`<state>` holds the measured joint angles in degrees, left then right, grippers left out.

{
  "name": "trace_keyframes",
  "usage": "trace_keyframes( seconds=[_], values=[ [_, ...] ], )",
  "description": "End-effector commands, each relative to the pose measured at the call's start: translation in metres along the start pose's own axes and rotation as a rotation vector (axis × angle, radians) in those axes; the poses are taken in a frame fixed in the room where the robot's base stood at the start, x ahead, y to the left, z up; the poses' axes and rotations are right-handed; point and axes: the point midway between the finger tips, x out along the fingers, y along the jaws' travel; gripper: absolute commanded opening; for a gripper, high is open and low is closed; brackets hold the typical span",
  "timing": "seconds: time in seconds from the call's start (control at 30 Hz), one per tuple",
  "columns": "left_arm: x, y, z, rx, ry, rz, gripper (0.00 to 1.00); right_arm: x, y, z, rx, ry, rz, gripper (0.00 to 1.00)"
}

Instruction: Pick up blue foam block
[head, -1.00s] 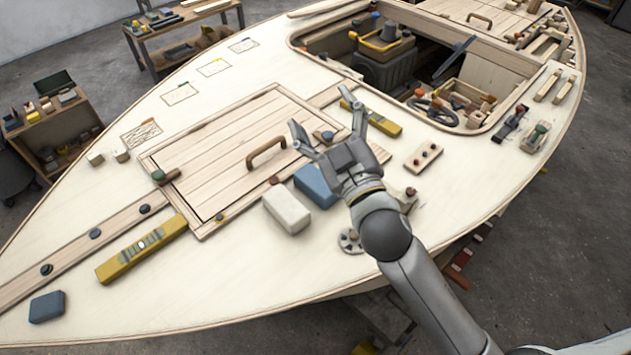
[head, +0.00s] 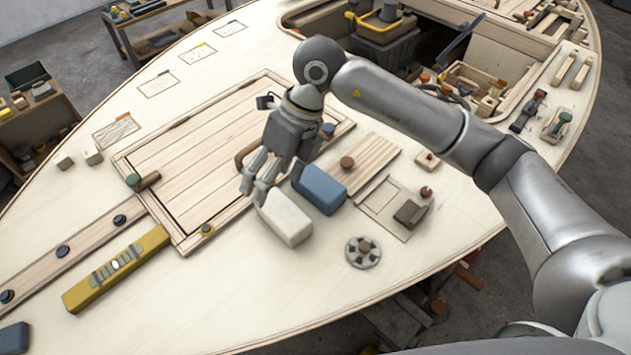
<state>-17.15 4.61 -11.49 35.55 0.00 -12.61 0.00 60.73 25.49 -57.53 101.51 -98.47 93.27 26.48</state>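The blue foam block (head: 321,189) lies on the pale hull deck, just right of a white block (head: 285,220). My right gripper (head: 254,194) points down over the deck, left of the blue block and above the white block's left end. Its fingers look apart with nothing between them. The hand and wrist are close to the blue block's upper left side, but whether they touch anything is unclear. My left gripper is not in view.
A darker blue block (head: 14,338) lies at the lower left edge. A yellow level (head: 117,268), a hatch with a handle (head: 240,158) and a round metal fitting (head: 363,252) surround the spot. An open cockpit (head: 430,60) lies behind my arm.

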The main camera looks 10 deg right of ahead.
Motion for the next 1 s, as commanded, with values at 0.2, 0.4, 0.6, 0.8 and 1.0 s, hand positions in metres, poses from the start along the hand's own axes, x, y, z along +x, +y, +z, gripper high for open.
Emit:
trace_keyframes(
  seconds=[0.2,0.4,0.6,0.8,1.0],
  values=[
    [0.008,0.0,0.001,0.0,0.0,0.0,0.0,-0.034,-0.075,-0.02,0.083,0.135,-0.323,0.8],
    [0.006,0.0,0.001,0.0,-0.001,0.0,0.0,-0.031,-0.094,-0.029,0.11,0.169,-0.387,0.8],
    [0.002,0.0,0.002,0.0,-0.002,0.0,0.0,-0.003,-0.105,-0.035,0.109,0.167,-0.384,0.8],
    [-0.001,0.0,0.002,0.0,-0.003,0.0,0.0,0.011,-0.11,-0.037,0.106,0.166,-0.383,0.8],
    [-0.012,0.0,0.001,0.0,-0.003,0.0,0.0,0.037,-0.121,-0.042,0.107,0.167,-0.381,0.8]
  ],
)
